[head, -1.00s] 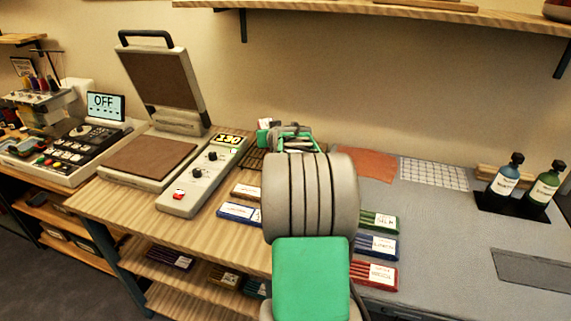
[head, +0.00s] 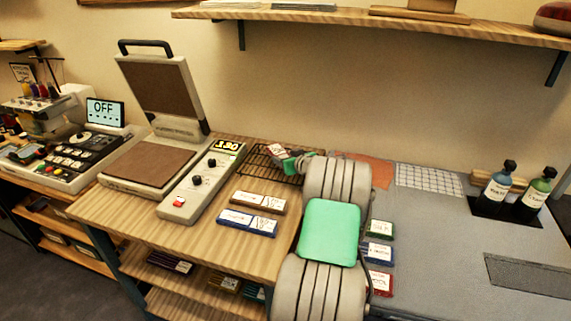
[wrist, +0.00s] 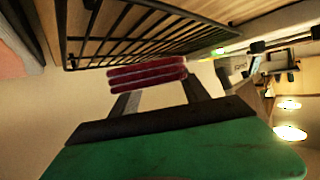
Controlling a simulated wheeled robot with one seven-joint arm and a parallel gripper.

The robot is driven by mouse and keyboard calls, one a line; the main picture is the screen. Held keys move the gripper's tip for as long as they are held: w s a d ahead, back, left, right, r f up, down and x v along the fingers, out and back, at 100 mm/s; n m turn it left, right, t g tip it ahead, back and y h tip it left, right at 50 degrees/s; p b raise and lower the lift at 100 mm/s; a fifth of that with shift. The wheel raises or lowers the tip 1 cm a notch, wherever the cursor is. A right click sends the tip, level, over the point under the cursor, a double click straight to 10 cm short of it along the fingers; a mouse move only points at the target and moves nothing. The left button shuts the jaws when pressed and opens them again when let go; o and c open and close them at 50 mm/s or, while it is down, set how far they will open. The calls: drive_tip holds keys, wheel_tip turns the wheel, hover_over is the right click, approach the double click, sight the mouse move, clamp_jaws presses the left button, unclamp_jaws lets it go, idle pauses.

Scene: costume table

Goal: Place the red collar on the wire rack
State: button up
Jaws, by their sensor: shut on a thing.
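My gripper (head: 290,158) is at the far side of the wooden table, over the right part of the black wire rack (head: 256,164). It is shut on the red collar (head: 277,151), a small dark red piece with a white label. In the wrist view the ribbed red collar (wrist: 147,74) lies across between the fingers of my gripper (wrist: 156,94), close to the wire rack (wrist: 140,32). That picture appears upside down. I cannot tell whether collar and rack touch. My arm hides part of the rack's right side in the head view.
A heat press (head: 150,166) stands left of the rack. Brown (head: 258,202) and blue (head: 247,223) labelled packs lie in front of it. Green (head: 380,229), blue (head: 378,253) and red (head: 379,283) ones lie right of my arm. Two bottles (head: 497,190) stand far right. A shelf (head: 390,25) hangs above.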

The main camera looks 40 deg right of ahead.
wheel_tip(320, 180, down, 3)
drive_tip(key=shift+r+p, duration=0.1)
drive_tip(key=shift+p, duration=0.4)
drive_tip(key=shift+f+b, duration=0.3)
drive_tip(key=shift+f, duration=0.05)
drive_tip(key=o, duration=1.5)
drive_tip(key=shift+s, duration=0.1)
